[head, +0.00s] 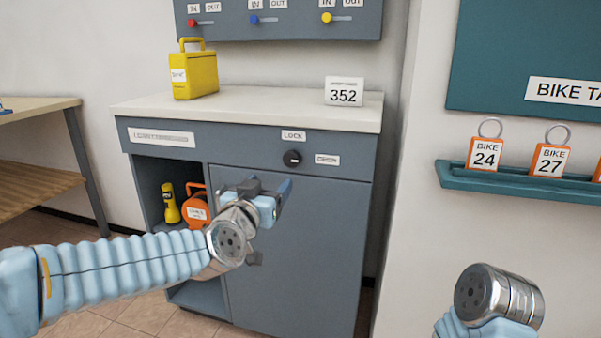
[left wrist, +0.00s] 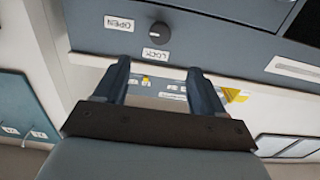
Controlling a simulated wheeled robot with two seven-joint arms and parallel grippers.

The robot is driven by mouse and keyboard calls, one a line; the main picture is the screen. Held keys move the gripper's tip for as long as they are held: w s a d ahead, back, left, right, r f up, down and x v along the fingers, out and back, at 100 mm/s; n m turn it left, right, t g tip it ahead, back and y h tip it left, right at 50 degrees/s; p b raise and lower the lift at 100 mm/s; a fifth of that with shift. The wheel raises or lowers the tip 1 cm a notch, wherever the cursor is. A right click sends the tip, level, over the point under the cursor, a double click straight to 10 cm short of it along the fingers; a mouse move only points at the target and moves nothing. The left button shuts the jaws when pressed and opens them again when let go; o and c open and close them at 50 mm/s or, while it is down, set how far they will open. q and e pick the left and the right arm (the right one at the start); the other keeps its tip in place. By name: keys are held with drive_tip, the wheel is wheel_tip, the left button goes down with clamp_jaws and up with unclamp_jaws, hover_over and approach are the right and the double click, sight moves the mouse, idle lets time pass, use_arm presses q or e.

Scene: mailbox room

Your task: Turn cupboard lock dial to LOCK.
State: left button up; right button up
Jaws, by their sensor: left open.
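The black lock dial (head: 292,158) sits on the blue-grey cupboard front (head: 300,230), right of centre. The LOCK label (head: 293,135) is above it and the OPEN label (head: 327,160) is to its right. A small pale mark on the dial looks roughly horizontal, in line with OPEN. My left gripper (head: 268,194) is in front of the cupboard, below and left of the dial. In the left wrist view, which is upside down, the dial (left wrist: 160,32) shows beyond the spread, empty fingers (left wrist: 158,70), apart from them. My right gripper is out of view.
The worktop (head: 240,100) holds a yellow box (head: 194,78) and a 352 sign (head: 344,92). The open left shelf holds a yellow torch (head: 171,204) and an orange round item (head: 196,210). A teal rack with bike tags (head: 485,155) is on the right wall.

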sight(290, 159)
use_arm(q)
drive_tip(key=p+x, duration=0.1)
drive_tip(key=x, duration=1.2)
drive_tip(key=shift+w+d, duration=0.1)
drive_tip(key=shift+w, duration=0.25)
drive_tip(key=c, duration=1)
